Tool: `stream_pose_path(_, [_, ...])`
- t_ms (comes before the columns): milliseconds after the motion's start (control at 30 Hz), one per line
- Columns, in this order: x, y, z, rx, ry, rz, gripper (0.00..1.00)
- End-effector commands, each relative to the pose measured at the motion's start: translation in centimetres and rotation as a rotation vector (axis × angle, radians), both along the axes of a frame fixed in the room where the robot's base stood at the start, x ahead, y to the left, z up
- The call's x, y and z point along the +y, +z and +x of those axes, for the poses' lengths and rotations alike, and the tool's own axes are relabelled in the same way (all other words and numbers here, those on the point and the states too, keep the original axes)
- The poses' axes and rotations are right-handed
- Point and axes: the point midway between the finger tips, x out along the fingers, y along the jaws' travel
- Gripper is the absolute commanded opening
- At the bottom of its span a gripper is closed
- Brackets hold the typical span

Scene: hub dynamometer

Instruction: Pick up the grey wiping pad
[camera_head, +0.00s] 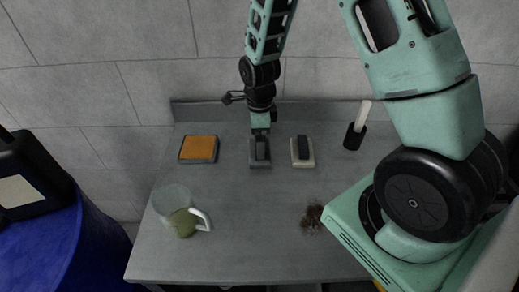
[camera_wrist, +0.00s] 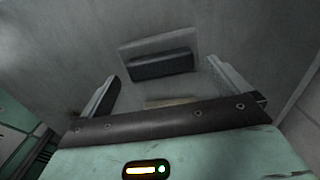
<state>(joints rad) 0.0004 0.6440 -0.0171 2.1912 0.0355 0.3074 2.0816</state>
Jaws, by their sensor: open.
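The grey wiping pad (camera_head: 260,164), with a dark handle on top, lies on the bench in the head view, at the lower end of my arm. It appears in the wrist view as a grey slab (camera_wrist: 150,43) with a dark handle block, beyond the fingertips. My gripper (camera_head: 260,134) points down over or just behind the pad; its fingers are hard to make out there. In the wrist view my gripper (camera_wrist: 168,82) is open, fingers apart with no handle between them. A tan edge shows low between the fingers, mostly hidden by the gripper body.
An orange-topped pad (camera_head: 198,149) lies left and a cream pad with black handle (camera_head: 304,162) lies close right. A black holder (camera_head: 354,138) with a white handle stands further right. A jug (camera_head: 175,208) and brown debris (camera_head: 312,217) are nearer. The bench (camera_head: 245,235) centre is clear.

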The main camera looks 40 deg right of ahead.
Motion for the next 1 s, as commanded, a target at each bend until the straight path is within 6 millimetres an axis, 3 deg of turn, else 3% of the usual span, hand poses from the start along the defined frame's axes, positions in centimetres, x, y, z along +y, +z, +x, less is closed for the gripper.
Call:
stream_pose_path(167, [0.0, -1.8, 0.0, 0.001, 0.0, 0.0, 1.0])
stream_pose_path(433, [0.0, -2.0, 0.0, -0.001, 0.001, 0.0, 1.0])
stream_pose_path(600, [0.0, -2.0, 0.0, -0.001, 0.001, -0.001, 0.58])
stream_pose_path(867, [0.0, -1.9, 0.0, -0.001, 0.001, -0.001, 0.58])
stream_pose_path(1000, [0.0, -1.0, 0.1, -0.004, 0.001, -0.001, 0.58])
